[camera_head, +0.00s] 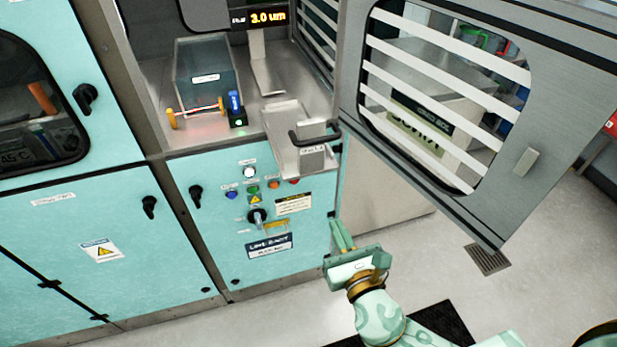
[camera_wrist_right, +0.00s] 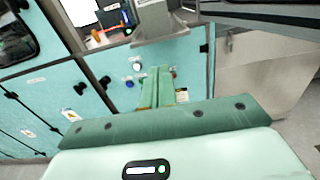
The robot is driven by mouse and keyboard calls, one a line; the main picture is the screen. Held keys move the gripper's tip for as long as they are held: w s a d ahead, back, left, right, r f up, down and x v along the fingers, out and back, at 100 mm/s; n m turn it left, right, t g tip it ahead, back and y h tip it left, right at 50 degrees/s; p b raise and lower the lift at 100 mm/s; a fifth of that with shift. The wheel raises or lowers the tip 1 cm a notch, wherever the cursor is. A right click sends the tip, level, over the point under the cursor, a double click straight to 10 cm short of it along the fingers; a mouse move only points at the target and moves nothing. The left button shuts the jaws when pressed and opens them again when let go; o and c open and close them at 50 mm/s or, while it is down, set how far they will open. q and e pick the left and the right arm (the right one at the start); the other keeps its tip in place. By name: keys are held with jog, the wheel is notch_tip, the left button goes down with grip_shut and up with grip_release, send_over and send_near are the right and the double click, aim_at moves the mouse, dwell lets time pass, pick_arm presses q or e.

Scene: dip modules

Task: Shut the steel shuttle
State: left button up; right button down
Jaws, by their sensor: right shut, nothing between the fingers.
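The steel shuttle (camera_head: 285,123) is a flat metal tray with a black handle (camera_head: 315,132) and a small labelled plate. My left gripper is not in view.
A louvred door (camera_head: 522,105) stands swung open on the right. Below the shuttle is a panel with several buttons and a rotary switch (camera_head: 257,216). Inside the bay are a grey block (camera_head: 206,62) and a red-white barrier (camera_head: 197,110).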

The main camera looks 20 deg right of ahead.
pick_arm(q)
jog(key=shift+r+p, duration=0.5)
pick_arm(e)
jog(key=w, duration=1.3)
jog(key=shift+w+a, duration=0.25)
jog(key=shift+w, duration=0.1)
